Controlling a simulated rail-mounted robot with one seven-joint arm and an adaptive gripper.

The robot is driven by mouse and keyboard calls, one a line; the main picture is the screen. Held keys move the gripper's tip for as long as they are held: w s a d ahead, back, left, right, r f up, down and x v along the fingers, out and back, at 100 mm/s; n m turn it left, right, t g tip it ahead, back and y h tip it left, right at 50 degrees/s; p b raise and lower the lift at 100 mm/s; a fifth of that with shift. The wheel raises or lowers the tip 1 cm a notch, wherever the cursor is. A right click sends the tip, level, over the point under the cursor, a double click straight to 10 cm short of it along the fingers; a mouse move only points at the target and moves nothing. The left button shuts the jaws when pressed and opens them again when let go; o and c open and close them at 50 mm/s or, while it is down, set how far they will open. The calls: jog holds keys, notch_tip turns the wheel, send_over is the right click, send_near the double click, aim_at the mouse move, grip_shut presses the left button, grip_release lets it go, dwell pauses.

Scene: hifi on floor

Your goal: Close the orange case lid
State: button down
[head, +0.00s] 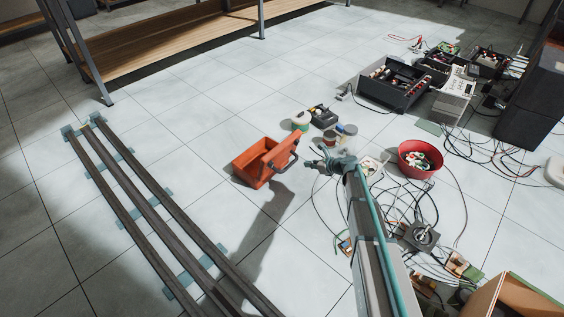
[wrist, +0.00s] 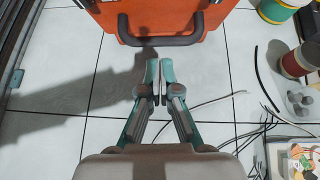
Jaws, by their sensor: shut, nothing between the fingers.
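The orange case (head: 252,175) sits on the tiled floor near the middle of the head view. It looks open, with its orange lid panel raised and a dark handle on the side facing my gripper. In the wrist view an orange panel of the case (wrist: 150,18) fills the top edge, and its dark handle (wrist: 160,41) hangs toward me. My gripper (head: 316,162) is to the right of the case. Its closed fingertips (wrist: 160,68) are empty and appear just short of the handle, apart from it. The inside of the case is mostly hidden.
Spools (head: 346,131), a red bowl (head: 420,171) and tangled cables lie right of the case. Floor rails (head: 140,205) run along the left. Bare tiles lie between rails and case.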

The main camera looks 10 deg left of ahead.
aim_at(282, 157)
jog(key=b+x, duration=0.2)
jog(key=x, duration=0.2)
jog(key=r+b+x, duration=0.1)
jog(key=x, duration=0.3)
jog(key=a+b+x, duration=0.1)
jog(key=b+x, duration=0.1)
jog(key=x, duration=0.2)
jog(key=shift+w+a+r+b, duration=0.1)
jog(key=shift+w+r+b, duration=0.2)
jog(key=shift+w+b, duration=0.05)
jog(key=shift+w+a+r, duration=0.15)
jog(key=shift+a+r, duration=0.1)
jog(key=shift+a, duration=0.05)
jog(key=shift+a+r, duration=0.1)
